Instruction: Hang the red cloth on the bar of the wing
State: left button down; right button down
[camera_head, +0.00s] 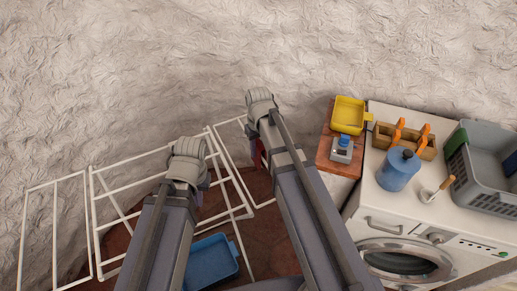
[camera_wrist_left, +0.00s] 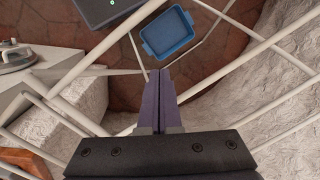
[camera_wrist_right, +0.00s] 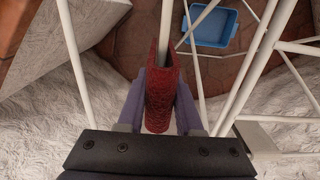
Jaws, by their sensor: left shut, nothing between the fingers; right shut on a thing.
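The red cloth (camera_wrist_right: 160,95) is between the fingers of my right gripper (camera_wrist_right: 160,108) in the right wrist view. A white bar (camera_wrist_right: 167,25) meets its top, with red on both sides; the cloth appears folded over it, though the contact is partly hidden. In the head view only a sliver of the cloth (camera_head: 258,157) shows beside my right arm. The white drying rack (camera_head: 93,230) stands with its wing (camera_head: 228,145) at the right. My left gripper (camera_wrist_left: 160,88) is shut and empty, among the rack bars.
A blue basin (camera_head: 211,262) sits on the reddish floor below the rack. A washing machine (camera_head: 365,225) at the right carries a blue jug (camera_head: 398,172), a wooden caddy (camera_head: 380,139) and a grey basket (camera_head: 488,190). A yellow tray (camera_head: 349,113) is beside it.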

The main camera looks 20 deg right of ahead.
aim_at(259, 142)
jog(key=shift+f+b, duration=1.8)
jog(key=shift+f, duration=0.2)
jog(key=c, duration=0.5)
grip_release()
jog(key=shift+r, duration=0.1)
notch_tip(259, 142, up, 8)
jog(key=p, duration=0.8)
jog(key=shift+n+h, duration=0.6)
jog(key=shift+n, duration=0.2)
jog(key=s+a, duration=0.3)
jog(key=s, duration=0.1)
jog(key=s+a, duration=0.4)
jog(key=s, duration=0.1)
jog(key=s+a, duration=0.3)
jog(key=s, duration=0.2)
jog(key=shift+s+a, duration=0.15)
jog(key=shift+a, duration=0.1)
